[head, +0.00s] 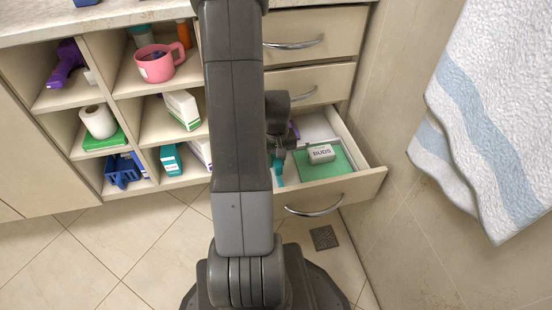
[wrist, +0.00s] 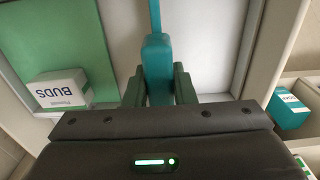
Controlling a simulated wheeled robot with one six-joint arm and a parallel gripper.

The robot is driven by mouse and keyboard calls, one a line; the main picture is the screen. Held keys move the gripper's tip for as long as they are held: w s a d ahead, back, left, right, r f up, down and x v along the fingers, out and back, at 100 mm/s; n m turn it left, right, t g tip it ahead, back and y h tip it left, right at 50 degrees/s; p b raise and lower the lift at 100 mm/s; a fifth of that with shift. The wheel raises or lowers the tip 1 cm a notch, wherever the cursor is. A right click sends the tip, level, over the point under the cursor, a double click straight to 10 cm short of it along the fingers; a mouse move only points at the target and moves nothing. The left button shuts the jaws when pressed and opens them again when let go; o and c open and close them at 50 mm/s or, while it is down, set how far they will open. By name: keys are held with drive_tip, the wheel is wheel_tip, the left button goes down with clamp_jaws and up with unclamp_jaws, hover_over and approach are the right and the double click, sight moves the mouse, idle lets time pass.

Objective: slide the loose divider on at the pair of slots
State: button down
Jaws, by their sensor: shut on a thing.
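My gripper (wrist: 158,84) is shut on a teal piece (wrist: 156,52), which I take to be the loose divider seen nearly edge-on. It has a thick part between the fingers and a thin strip running away to the top of the wrist view. In the head view, the teal piece (head: 277,171) shows below my gripper (head: 279,143), over the left part of the open drawer (head: 346,187). My arm hides much of that side. I cannot make out the pair of slots, nor whether the divider touches the drawer floor.
A white BUDS box (head: 321,153) sits on a green patch (head: 318,169) in the drawer, left of the divider in the wrist view. Open cubbies with a pink mug (head: 159,66) and boxes stand left of the drawer. A towel (head: 492,100) hangs at right.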

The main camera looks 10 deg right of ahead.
drive_tip(key=shift+f+b, duration=0.85)
drive_tip(key=shift+f, duration=0.35)
drive_tip(key=c, duration=1.1)
unclamp_jaws()
wheel_tip(320, 180, up, 14)
drive_tip(key=p, duration=0.5)
drive_tip(key=shift+f, duration=0.1)
wheel_tip(320, 180, down, 14)
drive_tip(key=b, duration=0.5)
drive_tip(key=shift+r+p, duration=0.4)
drive_tip(key=shift+r, duration=0.2)
drive_tip(key=shift+f, duration=0.1)
